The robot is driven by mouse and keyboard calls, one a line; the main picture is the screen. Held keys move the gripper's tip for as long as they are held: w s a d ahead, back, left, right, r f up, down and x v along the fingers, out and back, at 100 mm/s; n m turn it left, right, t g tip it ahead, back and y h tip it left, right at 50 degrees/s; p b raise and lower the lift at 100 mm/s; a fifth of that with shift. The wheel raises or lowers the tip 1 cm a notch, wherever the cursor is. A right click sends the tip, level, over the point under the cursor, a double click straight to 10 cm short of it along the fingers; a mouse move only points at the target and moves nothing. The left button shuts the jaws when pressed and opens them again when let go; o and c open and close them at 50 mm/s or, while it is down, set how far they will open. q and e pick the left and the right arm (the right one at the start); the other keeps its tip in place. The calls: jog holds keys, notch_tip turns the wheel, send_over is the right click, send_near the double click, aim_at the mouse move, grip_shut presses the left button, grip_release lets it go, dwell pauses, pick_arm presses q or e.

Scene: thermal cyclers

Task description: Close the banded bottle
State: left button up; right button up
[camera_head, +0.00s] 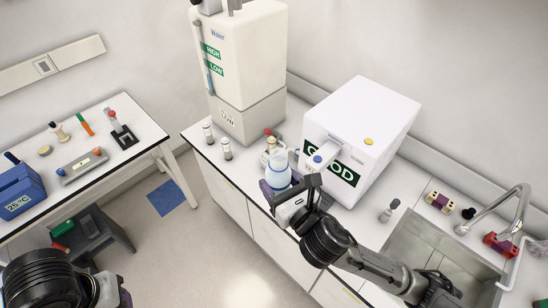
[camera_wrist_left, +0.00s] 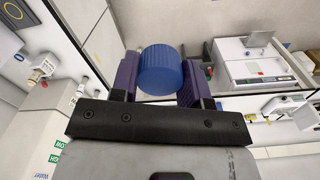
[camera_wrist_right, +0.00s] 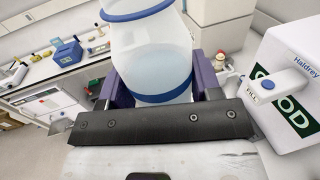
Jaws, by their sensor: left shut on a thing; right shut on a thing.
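The banded bottle (camera_head: 278,167) is translucent white with blue bands. My right gripper (camera_head: 282,188) is shut around its body at the front edge of the counter, and the bottle looks about upright. In the right wrist view the bottle (camera_wrist_right: 152,52) sits between the purple fingers, with a blue band at their level and another higher up; its top is cut off. No cap shows on it in the head view. My left gripper (camera_wrist_left: 160,80) is shut on a blue ribbed cap (camera_wrist_left: 161,70), away from the bottle. In the head view the left arm is at the bottom left corner.
A white box machine (camera_head: 362,130) stands right of the bottle, and a large water tank (camera_head: 240,75) behind it. Small vials (camera_head: 227,150) stand on the counter to the left. A sink (camera_head: 430,245) is at right. A side table (camera_head: 90,165) holds a blue block (camera_head: 18,190).

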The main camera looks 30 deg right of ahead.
jog(key=a+f+n+g+y, duration=0.4)
jog(key=a+f+n+y, duration=0.3)
jog(key=a, duration=0.6)
notch_tip(320, 180, down, 3)
jog(key=s+y, duration=0.1)
jog(key=y, duration=0.2)
jog(key=shift+r, duration=0.15)
jog(key=shift+a, duration=0.1)
pick_arm(q)
jog(key=shift+w+r, duration=0.2)
jog(key=shift+r, duration=0.2)
jog(key=w+d+r+m, duration=0.1)
jog(key=w+d+r, duration=0.1)
jog(key=d, duration=0.6)
jog(key=w+d+r, duration=0.3)
jog(key=d, duration=0.5)
jog(key=w+d+r+m, duration=0.1)
jog(key=w+d+r, duration=0.1)
jog(key=d, duration=0.7)
jog(key=shift+w+r+m, duration=0.3)
jog(key=shift+w+r, duration=0.05)
jog(key=shift+r, duration=0.4)
